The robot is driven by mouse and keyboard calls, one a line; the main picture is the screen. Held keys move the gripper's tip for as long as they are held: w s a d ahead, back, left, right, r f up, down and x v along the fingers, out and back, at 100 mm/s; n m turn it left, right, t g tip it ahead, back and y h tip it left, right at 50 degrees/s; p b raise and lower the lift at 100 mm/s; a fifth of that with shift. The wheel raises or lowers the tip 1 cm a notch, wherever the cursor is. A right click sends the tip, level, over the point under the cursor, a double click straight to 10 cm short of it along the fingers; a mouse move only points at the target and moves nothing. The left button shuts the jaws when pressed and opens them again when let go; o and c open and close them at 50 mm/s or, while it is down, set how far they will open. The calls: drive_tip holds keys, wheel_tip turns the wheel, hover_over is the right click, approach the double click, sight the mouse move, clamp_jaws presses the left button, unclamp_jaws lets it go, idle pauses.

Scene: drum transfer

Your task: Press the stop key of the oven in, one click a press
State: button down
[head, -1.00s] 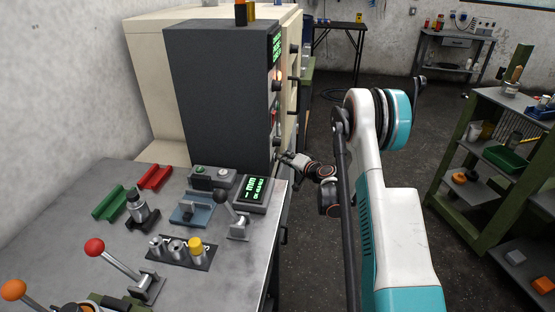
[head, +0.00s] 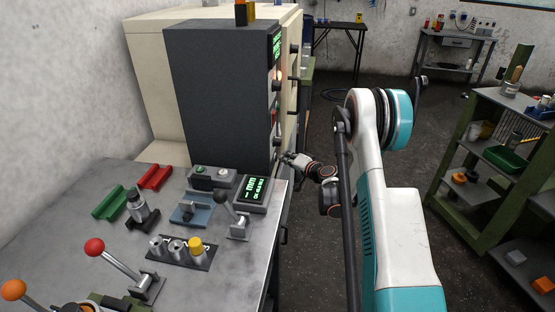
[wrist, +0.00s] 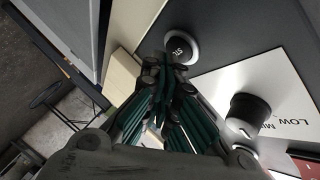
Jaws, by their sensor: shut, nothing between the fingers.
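The oven (head: 218,100) is a tall dark-grey cabinet with a cream body behind it. Its control face turns right and shows almost edge-on in the head view. The stop key (wrist: 180,48) is a round black button with white lettering and a pale ring, at the top middle of the wrist view. My gripper (wrist: 170,68) is shut and empty, its tips just below the key in the picture and overlapping its lower edge. I cannot tell whether they touch it. In the head view my gripper (head: 286,158) is by the oven's lower front corner.
A black knob (wrist: 248,114) on a white label plate sits right of the fingers. A metal bench (head: 110,190) with levers, coloured blocks and a small green display (head: 254,189) stands in front of the oven. Floor right of the bench is open, with a green shelf (head: 505,150) beyond.

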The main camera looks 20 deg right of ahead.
drive_tip(key=s+d, duration=0.3)
drive_tip(key=d, duration=0.2)
drive_tip(key=shift+s, duration=0.2)
idle(0.8)
